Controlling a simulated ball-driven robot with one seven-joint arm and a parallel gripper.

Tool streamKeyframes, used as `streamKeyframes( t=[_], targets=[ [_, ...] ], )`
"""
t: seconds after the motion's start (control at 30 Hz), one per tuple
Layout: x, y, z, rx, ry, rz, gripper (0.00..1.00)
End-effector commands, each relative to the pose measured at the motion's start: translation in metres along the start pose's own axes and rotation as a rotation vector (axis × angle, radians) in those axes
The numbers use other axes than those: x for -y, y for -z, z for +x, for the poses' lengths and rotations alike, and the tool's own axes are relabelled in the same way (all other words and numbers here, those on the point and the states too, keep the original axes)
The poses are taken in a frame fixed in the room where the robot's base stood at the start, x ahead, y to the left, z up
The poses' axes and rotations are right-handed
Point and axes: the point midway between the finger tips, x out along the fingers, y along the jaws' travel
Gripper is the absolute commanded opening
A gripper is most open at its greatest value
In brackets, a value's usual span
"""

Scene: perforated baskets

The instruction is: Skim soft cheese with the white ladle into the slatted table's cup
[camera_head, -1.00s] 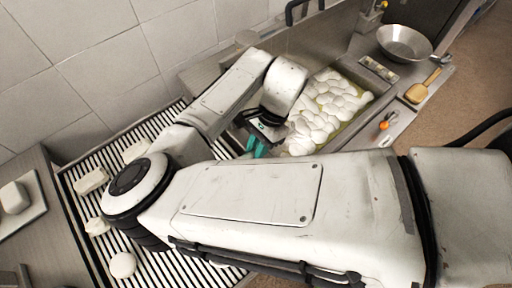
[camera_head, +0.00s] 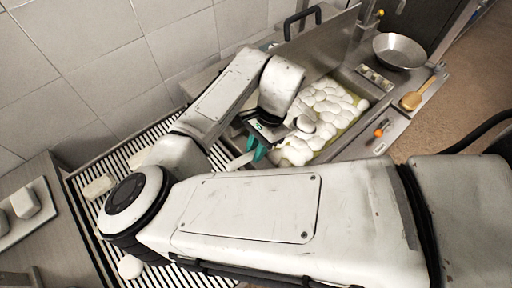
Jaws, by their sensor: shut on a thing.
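Soft white cheese (camera_head: 325,103) lies in lumps in yellowish liquid inside a metal vat at centre right. My gripper (camera_head: 258,148), with teal fingers, is at the vat's near-left end. It is shut on the white ladle (camera_head: 240,161), whose pale handle sticks out to the left of the fingers. A round white shape at the cheese's left edge looks like the ladle's bowl; whether it holds cheese I cannot tell. The slatted table (camera_head: 84,205) is on the left, largely covered by my arm. I cannot make out its cup, which may be hidden behind the arm.
White cheese pieces (camera_head: 99,186) stand on the slats. A tray with white blocks (camera_head: 26,202) is at far left. A metal bowl (camera_head: 402,50), a wooden brush (camera_head: 418,95) and an orange-handled tool (camera_head: 381,129) lie right of the vat. A tiled wall bounds the back.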

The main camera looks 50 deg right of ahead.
Motion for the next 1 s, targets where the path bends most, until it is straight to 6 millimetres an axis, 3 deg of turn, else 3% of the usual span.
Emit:
streamKeyframes(
  t=[1.0],
  targets=[
    [0.001,-0.026,-0.069,-0.097,0.002,-0.002,0.0]
  ],
)
